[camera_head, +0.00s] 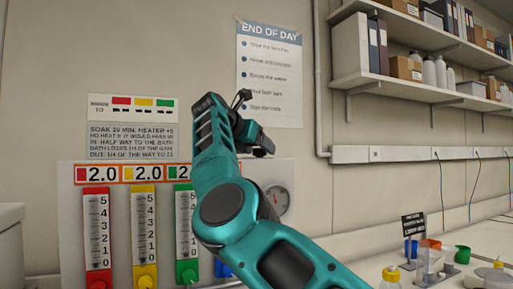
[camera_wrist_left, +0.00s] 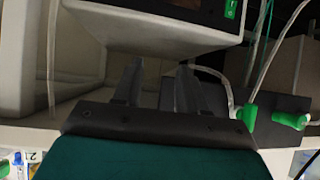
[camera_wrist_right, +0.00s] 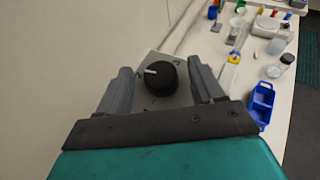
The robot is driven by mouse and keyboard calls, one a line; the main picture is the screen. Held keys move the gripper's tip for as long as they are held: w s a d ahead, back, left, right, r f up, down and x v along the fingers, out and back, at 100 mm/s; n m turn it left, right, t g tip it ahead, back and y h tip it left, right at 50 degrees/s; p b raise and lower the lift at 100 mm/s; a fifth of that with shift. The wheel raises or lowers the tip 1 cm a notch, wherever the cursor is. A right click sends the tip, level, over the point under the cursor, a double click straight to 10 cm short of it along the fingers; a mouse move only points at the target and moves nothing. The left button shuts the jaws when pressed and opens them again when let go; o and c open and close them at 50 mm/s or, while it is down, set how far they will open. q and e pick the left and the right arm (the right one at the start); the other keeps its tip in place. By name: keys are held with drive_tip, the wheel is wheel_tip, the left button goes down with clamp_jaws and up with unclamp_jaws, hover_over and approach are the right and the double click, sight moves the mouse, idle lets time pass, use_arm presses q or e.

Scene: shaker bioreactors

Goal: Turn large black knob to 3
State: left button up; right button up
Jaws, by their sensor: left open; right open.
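The large black knob (camera_wrist_right: 160,78) shows in the right wrist view, on a pale plate (camera_wrist_right: 148,60). A white pointer mark on it points to the left in that view. My right gripper (camera_wrist_right: 158,80) is open, with one finger to each side of the knob; I cannot tell how far the fingers are from it. In the head view my teal right arm reaches up across the panel, and its gripper (camera_head: 262,148) is partly hidden by the wrist. The knob is hidden there. My left gripper (camera_wrist_left: 158,70) is open and empty below a pale machine.
The panel (camera_head: 130,172) carries red, yellow and green scales and a round gauge (camera_head: 277,198). A bench with bottles and cups (camera_head: 462,254) lies to the right. In the left wrist view, green-ended tubes (camera_wrist_left: 248,115) are near the gripper.

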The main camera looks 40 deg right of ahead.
drive_tip(key=v, duration=1.3)
drive_tip(key=shift+b, duration=0.4)
